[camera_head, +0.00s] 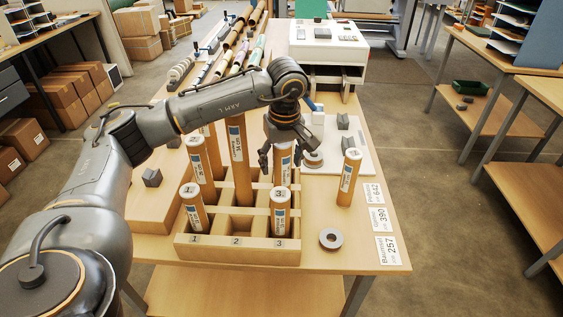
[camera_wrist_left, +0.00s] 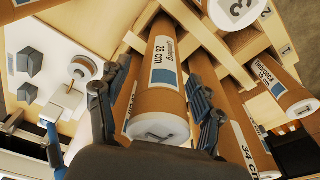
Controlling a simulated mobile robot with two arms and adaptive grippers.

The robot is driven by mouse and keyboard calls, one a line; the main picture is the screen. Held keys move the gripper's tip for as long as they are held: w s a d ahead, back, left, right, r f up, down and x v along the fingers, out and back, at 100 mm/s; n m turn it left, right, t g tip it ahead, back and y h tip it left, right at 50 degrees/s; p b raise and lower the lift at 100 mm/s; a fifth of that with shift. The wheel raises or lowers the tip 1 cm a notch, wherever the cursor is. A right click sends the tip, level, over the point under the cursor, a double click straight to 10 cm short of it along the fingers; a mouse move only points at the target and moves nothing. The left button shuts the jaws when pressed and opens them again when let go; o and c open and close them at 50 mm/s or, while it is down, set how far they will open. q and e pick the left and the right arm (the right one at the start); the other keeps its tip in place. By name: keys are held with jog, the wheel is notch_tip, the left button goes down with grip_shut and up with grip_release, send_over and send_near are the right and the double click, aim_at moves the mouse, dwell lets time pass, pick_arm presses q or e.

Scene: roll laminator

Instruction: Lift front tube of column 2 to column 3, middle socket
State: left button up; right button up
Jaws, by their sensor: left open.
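The wooden rack (camera_head: 240,247) has columns marked 1, 2 and 3. Column 2's front socket (camera_head: 240,226) looks empty; a tall tube (camera_head: 239,160) stands farther back in that column. In column 3, a front tube (camera_head: 280,214) has a lid marked 3. Behind it a brown tube (camera_head: 283,165) with a white and blue label stands upright in column 3, seemingly in the middle socket. My left gripper (camera_head: 281,158) is open, its fingers on either side of this tube. In the left wrist view the tube (camera_wrist_left: 160,85), labelled 26 cm, lies between the spread fingers.
Column 1 holds a front tube (camera_head: 192,208) and another behind it (camera_head: 200,160). A loose tube (camera_head: 349,178) stands on the table right of the rack. A grey ring (camera_head: 330,238) and label cards (camera_head: 379,219) lie nearby. A white machine (camera_head: 327,42) stands at the back.

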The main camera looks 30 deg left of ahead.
pick_arm(q)
jog(key=r, duration=0.7)
jog(key=s+d+r, duration=0.1)
jog(key=r, duration=0.3)
jog(key=shift+d+r, duration=0.1)
jog(key=shift+r, duration=0.1)
jog(key=shift+w, duration=0.1)
